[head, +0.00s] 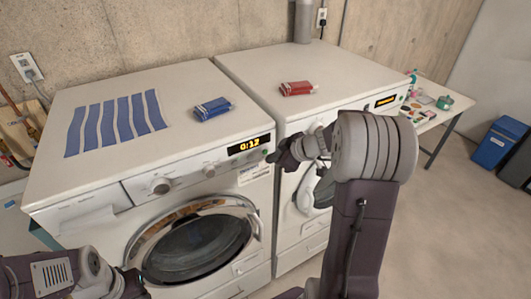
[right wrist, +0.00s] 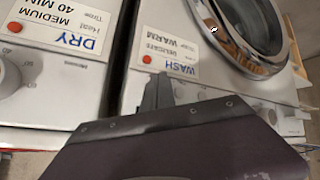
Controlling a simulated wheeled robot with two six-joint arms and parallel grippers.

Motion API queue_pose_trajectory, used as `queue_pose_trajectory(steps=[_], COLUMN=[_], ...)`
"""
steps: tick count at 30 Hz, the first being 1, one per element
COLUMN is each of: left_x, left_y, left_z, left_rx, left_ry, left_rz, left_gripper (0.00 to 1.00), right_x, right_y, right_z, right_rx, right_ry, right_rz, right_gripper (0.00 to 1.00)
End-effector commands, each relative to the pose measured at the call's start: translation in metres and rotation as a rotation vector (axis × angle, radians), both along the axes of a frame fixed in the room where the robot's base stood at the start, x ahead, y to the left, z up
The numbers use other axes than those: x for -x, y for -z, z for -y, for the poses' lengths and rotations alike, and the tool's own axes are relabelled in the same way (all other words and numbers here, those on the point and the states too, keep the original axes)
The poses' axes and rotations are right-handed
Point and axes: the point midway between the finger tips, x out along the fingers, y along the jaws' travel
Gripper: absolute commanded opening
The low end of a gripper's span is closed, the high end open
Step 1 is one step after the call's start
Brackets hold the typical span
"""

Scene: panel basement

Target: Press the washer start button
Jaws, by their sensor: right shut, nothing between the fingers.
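The washer (head: 95,207) is the left white machine. Its lit display (head: 250,145) reads 0:12, and a WASH, DELICATES, WARM label (right wrist: 172,51) with a red dot sits on its front. My right gripper (head: 271,158) is shut and empty at the right end of the washer's control panel, just below and right of the display. In the right wrist view its fingertips (right wrist: 158,82) are close to the panel beside the label; I cannot tell whether they touch. The start button is not clearly visible around the fingertips. My left gripper (head: 132,285) is low at the left, its jaws unclear.
The dryer (head: 340,75) stands right of the washer, with a DRY label (right wrist: 68,30). A side table (head: 425,112) and blue bin (head: 497,143) are farther right.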

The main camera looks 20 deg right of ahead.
Motion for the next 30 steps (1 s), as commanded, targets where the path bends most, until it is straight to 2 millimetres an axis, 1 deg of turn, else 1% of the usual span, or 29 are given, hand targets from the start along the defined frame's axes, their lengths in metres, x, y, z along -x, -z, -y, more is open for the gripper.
queue_pose_trajectory(steps=[18,26,30], left_x=[0.0,0.0,0.0], left_y=[0.0,0.01,0.009], left_z=[0.0,0.0,0.0], left_rx=[0.0,0.0,0.0], left_ry=[0.0,0.0,0.0], left_rz=[0.0,0.0,0.0], left_gripper=[0.36,0.36,0.36], right_x=[0.0,-0.007,-0.009], right_y=[0.0,0.002,0.0], right_z=[0.0,0.0,-0.001], right_rx=[0.0,0.002,-0.001], right_ry=[0.0,-0.001,0.001], right_rz=[0.0,0.001,0.0], right_gripper=[0.0,0.0,0.0])
